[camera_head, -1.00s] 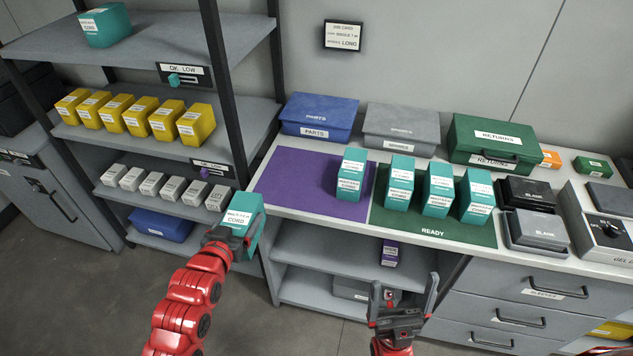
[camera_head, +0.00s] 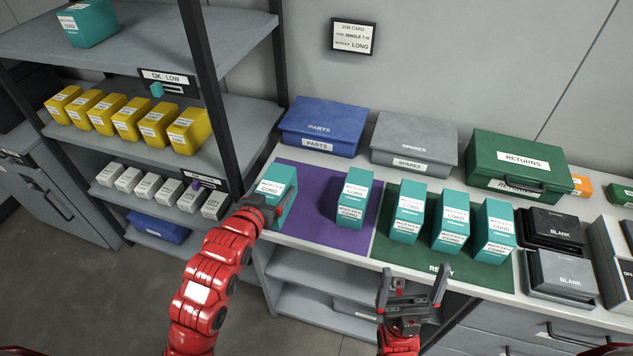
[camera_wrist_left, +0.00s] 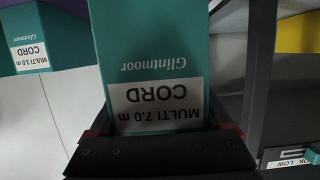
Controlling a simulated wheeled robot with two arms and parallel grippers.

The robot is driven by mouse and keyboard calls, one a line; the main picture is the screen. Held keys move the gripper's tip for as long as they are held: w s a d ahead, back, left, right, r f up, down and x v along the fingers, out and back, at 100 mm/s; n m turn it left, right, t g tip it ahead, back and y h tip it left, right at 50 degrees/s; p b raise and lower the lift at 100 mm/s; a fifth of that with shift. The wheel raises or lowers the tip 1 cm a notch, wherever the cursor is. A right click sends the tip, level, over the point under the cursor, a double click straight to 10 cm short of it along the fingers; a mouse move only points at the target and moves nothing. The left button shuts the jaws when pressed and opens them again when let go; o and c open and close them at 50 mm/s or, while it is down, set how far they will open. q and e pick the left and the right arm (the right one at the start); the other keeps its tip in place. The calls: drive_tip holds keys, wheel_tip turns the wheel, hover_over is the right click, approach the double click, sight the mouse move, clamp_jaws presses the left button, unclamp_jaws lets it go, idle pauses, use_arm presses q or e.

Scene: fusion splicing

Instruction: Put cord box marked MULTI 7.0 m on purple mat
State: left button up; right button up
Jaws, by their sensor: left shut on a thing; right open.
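My left gripper (camera_head: 270,214) is shut on a teal cord box (camera_head: 279,189). In the left wrist view the held cord box (camera_wrist_left: 150,50) reads MULTI 7.0 m CORD, upside down in that picture. In the head view it is at the left end of the purple mat (camera_head: 313,212); I cannot tell whether it touches the mat. Another teal cord box (camera_head: 354,196) stands upright toward the mat's right side. In the left wrist view a teal box (camera_wrist_left: 35,40) reads MULTI 3.0 m. My right gripper (camera_head: 412,290) is open and empty in front of the bench.
Several teal boxes (camera_head: 450,225) stand on the green READY mat (camera_head: 400,254). Blue PARTS (camera_head: 323,125), grey SPARES (camera_head: 413,143) and green RETURNS (camera_head: 518,160) cases line the back. A shelf post (camera_head: 208,95) rises left of the held box. The purple mat's middle is clear.

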use_arm(q)
drive_tip(key=w+d+f+p, duration=0.1)
drive_tip(key=w+d, duration=0.1)
drive_tip(key=d, duration=0.1)
drive_tip(key=w+d+f+p, duration=0.1)
drive_tip(key=w+d+p, duration=0.1)
drive_tip(key=d, duration=0.1)
drive_tip(key=w+d+f+p, duration=0.1)
drive_tip(key=w+d, duration=0.1)
drive_tip(key=d, duration=0.1)
drive_tip(key=shift+w+d+f, duration=0.15)
drive_tip(key=shift+d+f, duration=0.2)
drive_tip(key=shift+d, duration=0.05)
drive_tip(key=shift+f+p, duration=0.35)
drive_tip(key=shift+f, duration=0.1)
drive_tip(key=o, duration=1.1)
drive_tip(key=shift+f, duration=0.2)
drive_tip(key=shift+o, duration=1.4)
drive_tip(key=shift+r, duration=0.1)
